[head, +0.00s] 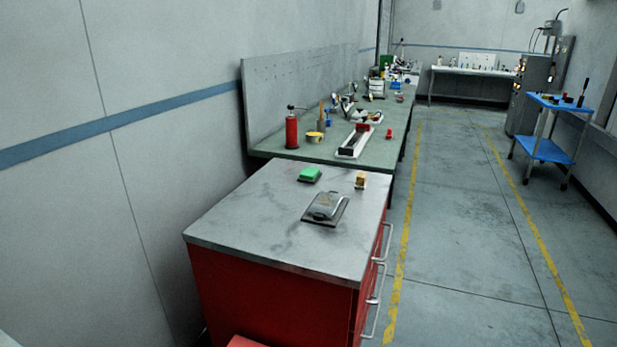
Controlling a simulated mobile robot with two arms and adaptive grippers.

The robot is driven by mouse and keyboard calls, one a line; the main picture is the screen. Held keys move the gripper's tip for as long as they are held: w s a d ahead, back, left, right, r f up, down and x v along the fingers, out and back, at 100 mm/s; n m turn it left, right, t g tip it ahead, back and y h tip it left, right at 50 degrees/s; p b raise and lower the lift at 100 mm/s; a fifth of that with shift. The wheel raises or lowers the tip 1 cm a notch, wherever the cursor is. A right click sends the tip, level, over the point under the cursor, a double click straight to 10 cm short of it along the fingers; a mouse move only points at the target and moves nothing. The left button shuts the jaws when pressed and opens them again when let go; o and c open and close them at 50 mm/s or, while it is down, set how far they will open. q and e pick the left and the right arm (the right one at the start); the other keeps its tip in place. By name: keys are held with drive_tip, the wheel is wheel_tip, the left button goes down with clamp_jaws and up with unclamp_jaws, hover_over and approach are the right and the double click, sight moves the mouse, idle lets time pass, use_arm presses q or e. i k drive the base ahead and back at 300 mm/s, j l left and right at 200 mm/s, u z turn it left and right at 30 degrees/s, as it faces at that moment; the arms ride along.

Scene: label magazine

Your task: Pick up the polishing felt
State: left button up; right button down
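I cannot tell for certain which item is the polishing felt. Three small items sit apart on the grey top of the red cabinet (240,225). A green block (310,173) on a dark base lies near the back left edge. A grey metal piece with a raised, rounded middle (325,206) lies on a dark flat plate nearer the right side. Neither of my grippers shows in the head view.
A blue cart (548,150) stands at the far right. The floor right of the cabinet is clear; a wall runs along the left.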

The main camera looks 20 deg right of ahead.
sight(361, 183)
drive_tip(key=i+l+u, duration=0.1)
drive_tip(key=l, duration=0.4)
drive_tip(key=i+l, duration=0.1)
drive_tip(key=l, duration=0.4)
drive_tip(key=l+u, duration=0.15)
drive_tip(key=l, duration=0.3)
drive_tip(key=i, duration=0.05)
